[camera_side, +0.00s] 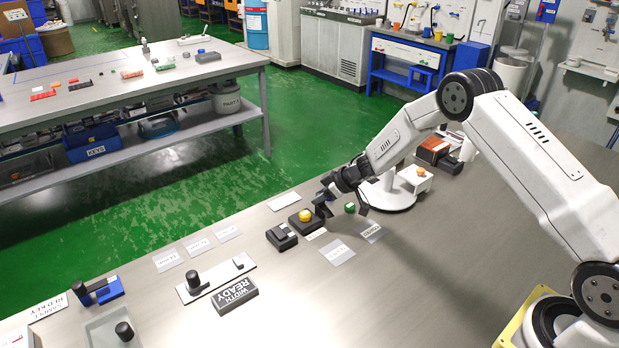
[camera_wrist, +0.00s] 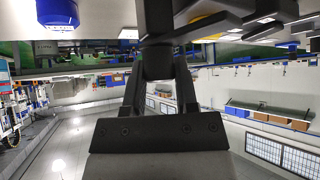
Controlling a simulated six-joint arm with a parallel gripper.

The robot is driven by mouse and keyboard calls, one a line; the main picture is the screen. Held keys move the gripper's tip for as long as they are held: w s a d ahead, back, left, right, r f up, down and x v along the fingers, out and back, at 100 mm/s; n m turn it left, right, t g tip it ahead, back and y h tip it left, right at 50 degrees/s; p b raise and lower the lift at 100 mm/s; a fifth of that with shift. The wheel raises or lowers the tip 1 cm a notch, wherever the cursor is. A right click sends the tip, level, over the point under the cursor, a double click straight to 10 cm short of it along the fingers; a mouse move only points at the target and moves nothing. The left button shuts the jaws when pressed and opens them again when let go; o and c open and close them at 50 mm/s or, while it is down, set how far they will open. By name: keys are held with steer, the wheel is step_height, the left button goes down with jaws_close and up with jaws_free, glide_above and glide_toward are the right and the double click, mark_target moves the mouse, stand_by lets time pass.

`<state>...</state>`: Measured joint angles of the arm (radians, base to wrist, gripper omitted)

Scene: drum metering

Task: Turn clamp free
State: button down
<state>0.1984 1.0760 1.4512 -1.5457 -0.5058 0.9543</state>
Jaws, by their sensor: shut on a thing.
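In the side view my gripper (camera_side: 327,193) is low over the metal bench, beside a black base with a yellow knob (camera_side: 305,215). In the wrist view my gripper (camera_wrist: 158,75) is shut on a dark block-like part (camera_wrist: 157,60), which I take to be the clamp's handle. A wide dark piece (camera_wrist: 205,18) lies just beyond the fingers, with a bit of yellow at the top edge. The jaws hide much of the held part, and its angle cannot be told.
A round white stand (camera_side: 390,193) is to the right. The bench at lower right is clear.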

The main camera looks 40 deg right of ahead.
steer(key=shift+n+g+y, duration=0.5)
steer(key=shift+n+y, duration=0.1)
steer(key=shift+n, duration=0.8)
steer(key=shift+c, duration=1.9)
jaws_free()
steer(key=v, duration=0.8)
steer(key=shift+w, duration=0.2)
